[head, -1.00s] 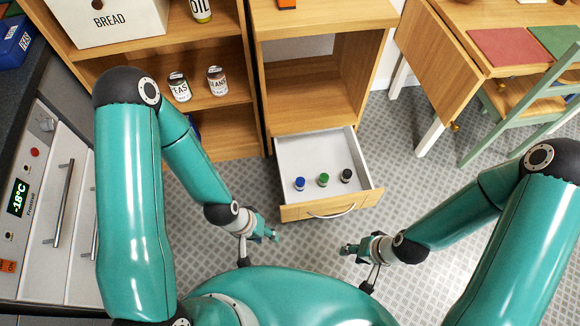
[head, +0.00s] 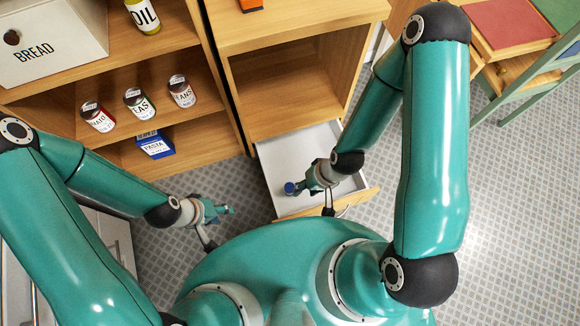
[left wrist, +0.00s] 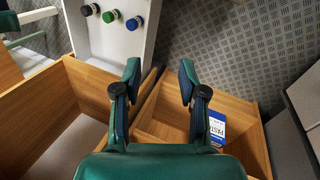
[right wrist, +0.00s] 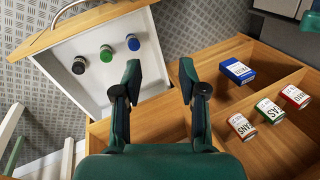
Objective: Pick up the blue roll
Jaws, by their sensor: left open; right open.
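The blue roll (head: 290,188) stands in the open white drawer (head: 275,155). It also shows in the left wrist view (left wrist: 133,22) and the right wrist view (right wrist: 133,43), beside the green roll (right wrist: 106,53) and the black roll (right wrist: 79,65). My right gripper (head: 300,186) is open and empty over the drawer, close to the blue roll in the head view; that arm hides the other two rolls there. In its own view (right wrist: 160,75) the blue roll lies beyond the left finger. My left gripper (head: 222,210) is open and empty, left of the drawer.
The wooden cabinet (head: 290,105) rises behind the drawer. A shelf (head: 205,145) at left holds cans, a blue pasta box (head: 154,145) and the bread bin (head: 45,45). A table and green chair (head: 530,80) stand at upper right. Floor right of the drawer is clear.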

